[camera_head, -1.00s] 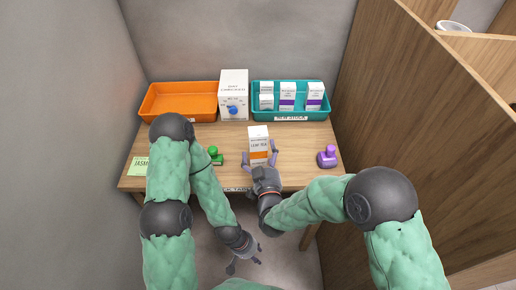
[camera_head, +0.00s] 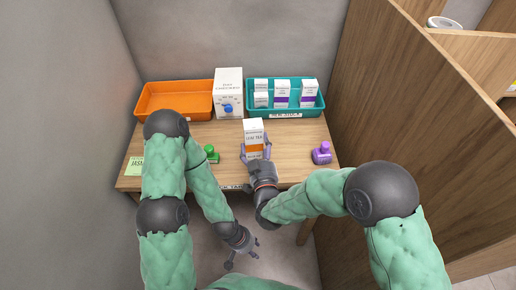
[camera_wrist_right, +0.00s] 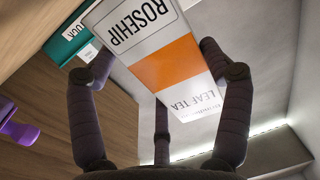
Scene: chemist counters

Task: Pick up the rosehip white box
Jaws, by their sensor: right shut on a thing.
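The rosehip white box (camera_head: 253,127) has an orange band and "LEAF TEA" lettering. It is upright in front of the teal tray. In the right wrist view its "ROSEHIP" label (camera_wrist_right: 141,22) is readable. My right gripper (camera_head: 256,154) is shut on the box's lower part, with fingers on either side in the wrist view (camera_wrist_right: 162,78). The box's bottom is hidden by the gripper, so I cannot tell its clearance from the table. My left gripper (camera_head: 243,257) is low in front of the table, empty, with its fingers spread.
A teal tray (camera_head: 286,112) with several white boxes stands at the back right. An orange tray (camera_head: 176,114) looks empty. A larger white box (camera_head: 229,82) stands between them. A green stamp (camera_head: 211,154) and a purple stamp (camera_head: 321,153) flank the gripper. A wooden partition (camera_head: 420,130) rises at right.

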